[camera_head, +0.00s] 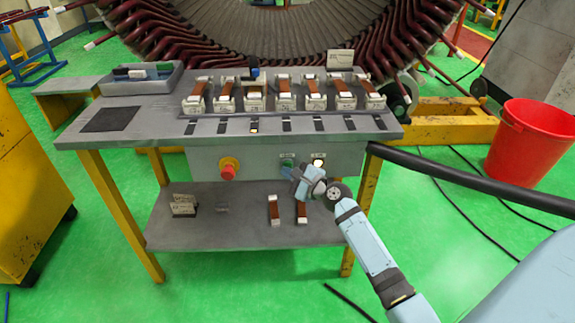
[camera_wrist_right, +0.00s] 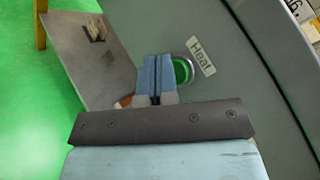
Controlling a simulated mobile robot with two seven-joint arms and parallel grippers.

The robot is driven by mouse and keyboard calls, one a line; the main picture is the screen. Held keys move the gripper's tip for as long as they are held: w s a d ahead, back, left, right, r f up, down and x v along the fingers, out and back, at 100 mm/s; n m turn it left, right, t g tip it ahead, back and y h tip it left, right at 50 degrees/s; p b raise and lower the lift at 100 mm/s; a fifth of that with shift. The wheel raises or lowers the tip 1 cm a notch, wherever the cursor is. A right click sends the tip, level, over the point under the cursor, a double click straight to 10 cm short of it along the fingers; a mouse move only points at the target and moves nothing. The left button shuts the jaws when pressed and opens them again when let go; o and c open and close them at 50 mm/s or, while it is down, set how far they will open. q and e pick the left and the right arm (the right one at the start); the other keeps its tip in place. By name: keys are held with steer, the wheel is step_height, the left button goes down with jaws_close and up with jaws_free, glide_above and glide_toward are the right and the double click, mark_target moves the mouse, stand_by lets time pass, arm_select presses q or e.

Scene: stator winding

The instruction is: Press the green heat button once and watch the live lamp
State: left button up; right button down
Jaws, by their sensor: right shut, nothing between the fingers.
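The green heat button (camera_head: 287,162) sits on the grey front panel under the table top. In the right wrist view the green button (camera_wrist_right: 181,71) shows beside a label reading "Heat" (camera_wrist_right: 202,57). A round lamp (camera_head: 318,162), bright whitish, is on the panel just right of the button. My right gripper (camera_head: 297,173) is shut and empty, its fingertips close to the button. In the wrist view the closed fingers (camera_wrist_right: 156,75) overlap the button's left edge; whether they touch it I cannot tell. My left gripper is out of view.
A red emergency stop (camera_head: 229,168) on a yellow base is left on the panel. Several coil blocks stand along the table top (camera_head: 160,128). A lower shelf (camera_head: 240,240) holds small parts. A red bucket (camera_head: 530,142) stands right, and a large stator is behind.

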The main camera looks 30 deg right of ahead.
steer(key=shift+s+a, duration=0.15)
steer(key=shift+s, duration=0.1)
steer(key=s+a, duration=0.1)
steer(key=s+p, duration=0.1)
steer(key=s, duration=0.1)
steer(key=s+a+p, duration=0.1)
steer(key=shift+s+a, duration=0.15)
steer(key=shift+a, duration=0.15)
stand_by(0.9)
